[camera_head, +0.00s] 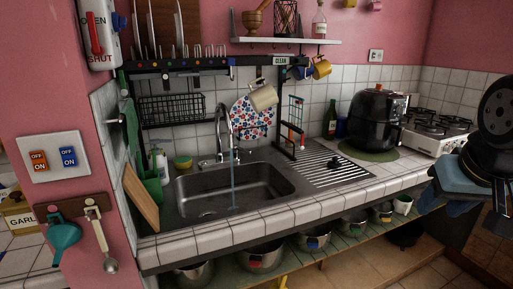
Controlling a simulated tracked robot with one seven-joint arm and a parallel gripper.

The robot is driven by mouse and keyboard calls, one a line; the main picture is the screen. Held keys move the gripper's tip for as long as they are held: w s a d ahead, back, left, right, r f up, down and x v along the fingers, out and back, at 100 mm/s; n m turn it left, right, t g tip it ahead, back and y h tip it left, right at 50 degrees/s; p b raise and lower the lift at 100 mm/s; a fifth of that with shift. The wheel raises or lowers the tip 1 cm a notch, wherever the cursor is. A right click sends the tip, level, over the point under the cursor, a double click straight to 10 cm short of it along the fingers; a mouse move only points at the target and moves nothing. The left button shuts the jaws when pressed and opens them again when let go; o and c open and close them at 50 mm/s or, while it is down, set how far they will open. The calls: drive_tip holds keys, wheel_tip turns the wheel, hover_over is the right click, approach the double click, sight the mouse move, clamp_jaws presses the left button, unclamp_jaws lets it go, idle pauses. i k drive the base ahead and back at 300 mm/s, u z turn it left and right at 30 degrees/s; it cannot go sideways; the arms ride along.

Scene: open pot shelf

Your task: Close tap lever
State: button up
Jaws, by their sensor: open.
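The metal tap (219,121) stands behind the sink (290,185), its curved spout arching over the basin. A thin stream of water (233,187) runs from the spout into the sink. A small lever-like part (205,163) shows at the left of the tap's base; its exact position is too small to tell. My gripper (428,188) is at the right edge, in front of the counter and stove, well apart from the tap. It is open and appears empty; part of my arm hides its far side.
A black air fryer (376,118) and white stove (437,127) are to the right. A cutting board (140,197) leans at the sink's left. The front counter edge (260,225) is clear.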

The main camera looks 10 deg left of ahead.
sight(236, 149)
drive_tip(key=i, duration=0.85)
drive_tip(key=u, duration=0.1)
